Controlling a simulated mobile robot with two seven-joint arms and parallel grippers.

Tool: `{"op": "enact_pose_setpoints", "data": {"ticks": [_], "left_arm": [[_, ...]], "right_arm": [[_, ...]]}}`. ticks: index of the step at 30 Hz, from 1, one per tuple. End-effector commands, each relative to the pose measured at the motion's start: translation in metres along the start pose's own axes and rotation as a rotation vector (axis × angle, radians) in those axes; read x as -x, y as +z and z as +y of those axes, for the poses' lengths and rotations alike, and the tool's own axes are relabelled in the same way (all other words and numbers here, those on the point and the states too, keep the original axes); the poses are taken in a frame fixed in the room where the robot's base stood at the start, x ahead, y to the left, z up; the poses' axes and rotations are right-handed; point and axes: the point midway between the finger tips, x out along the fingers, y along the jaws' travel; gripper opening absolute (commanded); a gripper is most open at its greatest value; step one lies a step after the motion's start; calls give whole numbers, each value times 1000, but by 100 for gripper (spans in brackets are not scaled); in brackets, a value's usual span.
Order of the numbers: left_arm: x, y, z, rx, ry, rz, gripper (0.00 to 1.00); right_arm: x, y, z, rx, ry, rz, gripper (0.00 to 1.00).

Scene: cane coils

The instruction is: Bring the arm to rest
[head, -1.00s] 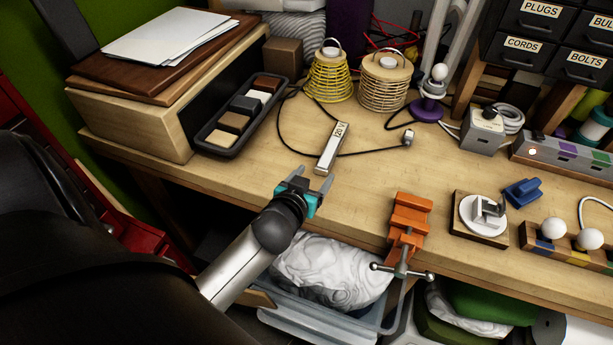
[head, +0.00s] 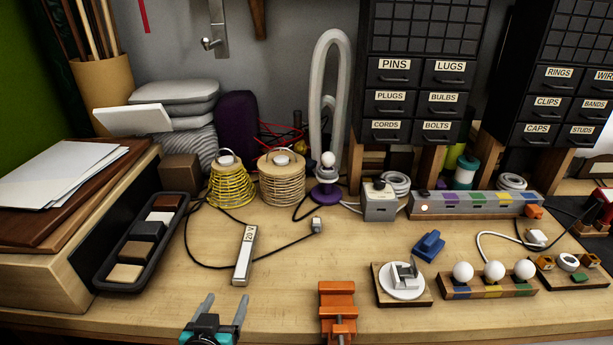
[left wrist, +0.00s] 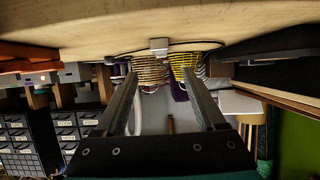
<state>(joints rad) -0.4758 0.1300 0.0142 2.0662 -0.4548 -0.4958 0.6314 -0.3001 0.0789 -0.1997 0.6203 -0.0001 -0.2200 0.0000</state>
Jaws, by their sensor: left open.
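My left gripper (head: 215,318) shows at the bottom of the head view, at the bench's front edge. Its two grey fingers are apart with nothing between them. It is in front of the white 20 V bar (head: 244,256) and left of the orange vise (head: 337,310). In the left wrist view the open fingers (left wrist: 165,95) point toward the yellow coil lamp (left wrist: 185,65) and the tan coil lamp (left wrist: 150,70), which are well beyond them. My right gripper is in neither view.
The wooden bench (head: 290,235) has clear room around its middle. A black tray of blocks (head: 105,275) lies at left. A round white fixture on a board (head: 402,288), a blue clip (head: 428,246) and a board with white bulbs (head: 490,290) lie at right. Black cords cross the middle.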

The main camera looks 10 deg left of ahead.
Motion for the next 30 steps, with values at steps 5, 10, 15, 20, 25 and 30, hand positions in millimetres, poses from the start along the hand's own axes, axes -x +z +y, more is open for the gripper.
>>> {"op": "enact_pose_setpoints", "data": {"ticks": [5,10,15,20,25,30], "left_arm": [[6,7,0,-12,-17,-61,72],[31,31,7,-60,-27,-258,72],[69,58,22,-142,31,-492,72],[104,76,36,-216,114,-656,72],[139,88,48,-292,210,-791,72],[145,111,53,-333,260,-864,72]], "right_arm": [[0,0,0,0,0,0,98],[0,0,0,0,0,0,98],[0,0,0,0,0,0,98],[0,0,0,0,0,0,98],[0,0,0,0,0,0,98],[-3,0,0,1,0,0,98]]}}
